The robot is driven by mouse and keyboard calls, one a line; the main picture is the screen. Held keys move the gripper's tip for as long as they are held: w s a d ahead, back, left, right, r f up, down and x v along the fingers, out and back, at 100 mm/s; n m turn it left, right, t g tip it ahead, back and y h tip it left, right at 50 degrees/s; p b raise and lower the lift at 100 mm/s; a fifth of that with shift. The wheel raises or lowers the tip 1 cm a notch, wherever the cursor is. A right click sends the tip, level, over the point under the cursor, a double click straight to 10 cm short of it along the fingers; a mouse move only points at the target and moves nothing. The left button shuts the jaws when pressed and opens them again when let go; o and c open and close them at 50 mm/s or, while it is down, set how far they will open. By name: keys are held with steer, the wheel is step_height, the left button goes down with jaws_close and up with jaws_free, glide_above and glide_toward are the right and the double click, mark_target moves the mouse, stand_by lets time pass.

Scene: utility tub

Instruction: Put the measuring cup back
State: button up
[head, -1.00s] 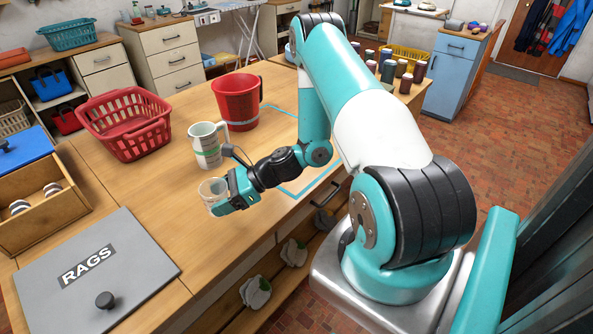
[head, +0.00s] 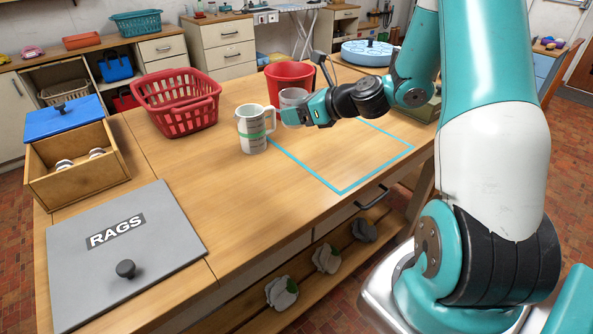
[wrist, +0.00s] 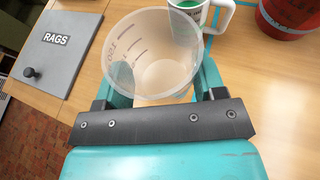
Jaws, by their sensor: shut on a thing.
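The measuring cup (head: 293,97) is a small clear cup with printed marks, held in my gripper (head: 303,113). In the wrist view the measuring cup (wrist: 152,55) sits between the two teal fingers, its open mouth toward the camera and its inside empty. My gripper is shut on it. I cannot tell how high the cup is above the bench.
A blue tape outline (head: 342,190) marks bare bench right of the white jug. A red basket (head: 180,118), an open wooden box (head: 75,180) and a grey RAGS lid (head: 125,250) lie to the left. The front middle of the bench is clear.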

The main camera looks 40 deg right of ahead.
mark_target(297, 175)
step_height(297, 175, down, 16)
stand_by(0.3)
steer(key=shift+f+b, duration=0.1)
steer(key=shift+b, duration=0.2)
steer(key=o, duration=1)
